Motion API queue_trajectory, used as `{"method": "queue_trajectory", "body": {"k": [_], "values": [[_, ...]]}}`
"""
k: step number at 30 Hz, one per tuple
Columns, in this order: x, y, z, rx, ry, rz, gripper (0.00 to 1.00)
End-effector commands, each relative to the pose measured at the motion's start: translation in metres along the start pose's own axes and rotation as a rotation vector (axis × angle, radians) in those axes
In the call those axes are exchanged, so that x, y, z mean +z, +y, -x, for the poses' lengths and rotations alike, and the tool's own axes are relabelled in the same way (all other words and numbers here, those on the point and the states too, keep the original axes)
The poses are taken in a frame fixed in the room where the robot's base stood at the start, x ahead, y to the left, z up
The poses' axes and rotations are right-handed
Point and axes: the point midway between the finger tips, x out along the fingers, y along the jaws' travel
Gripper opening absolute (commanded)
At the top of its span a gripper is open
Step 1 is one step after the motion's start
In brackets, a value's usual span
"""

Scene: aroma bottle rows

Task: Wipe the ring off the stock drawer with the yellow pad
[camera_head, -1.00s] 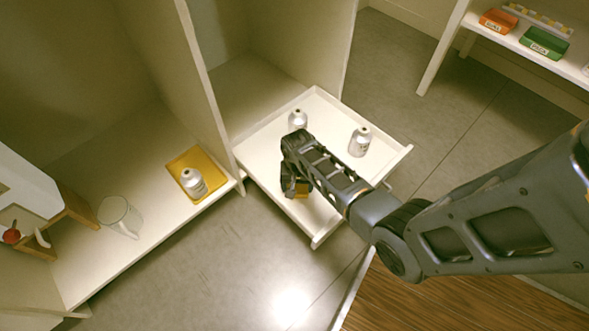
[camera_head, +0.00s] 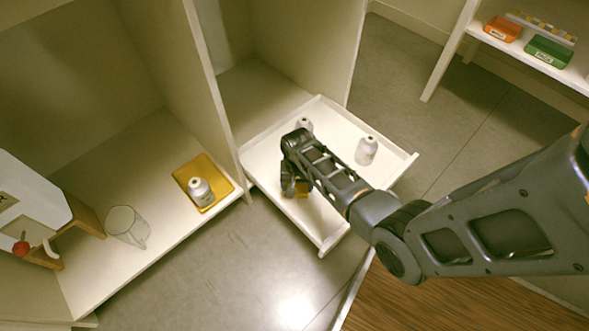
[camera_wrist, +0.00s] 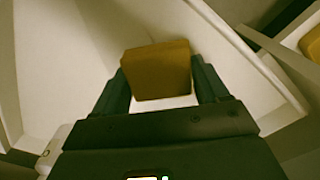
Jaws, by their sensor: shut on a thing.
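The stock drawer (camera_head: 333,222) is pulled out, a white shallow tray with a low rim. My gripper (camera_head: 298,190) is over its left front part, pointing down. It is shut on the yellow pad (camera_wrist: 157,70), which shows between the two fingers in the wrist view. In the head view only a small part of the pad (camera_head: 303,188) shows beside my gripper. I cannot tell whether the pad touches the drawer floor. No ring shows on the visible drawer floor; my arm hides part of it.
Two silver bottles stand in the drawer, one at the back (camera_head: 304,125) and one at the right (camera_head: 366,150). On the left shelf are a yellow tray (camera_head: 187,173) with a bottle (camera_head: 201,191) on it and a glass mug (camera_head: 127,226). A divider panel stands left of the drawer.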

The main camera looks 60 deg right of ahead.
Motion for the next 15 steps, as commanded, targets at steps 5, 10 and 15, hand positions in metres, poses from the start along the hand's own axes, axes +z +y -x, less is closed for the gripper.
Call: {"method": "queue_trajectory", "body": {"k": [5, 10, 15], "values": [[-0.001, 0.000, 0.021, 0.001, -0.001, 0.003, 0.49], [-0.003, 0.000, 0.036, 0.001, -0.001, 0.005, 0.49], [-0.004, 0.001, 0.051, 0.001, 0.000, 0.006, 0.49]]}}
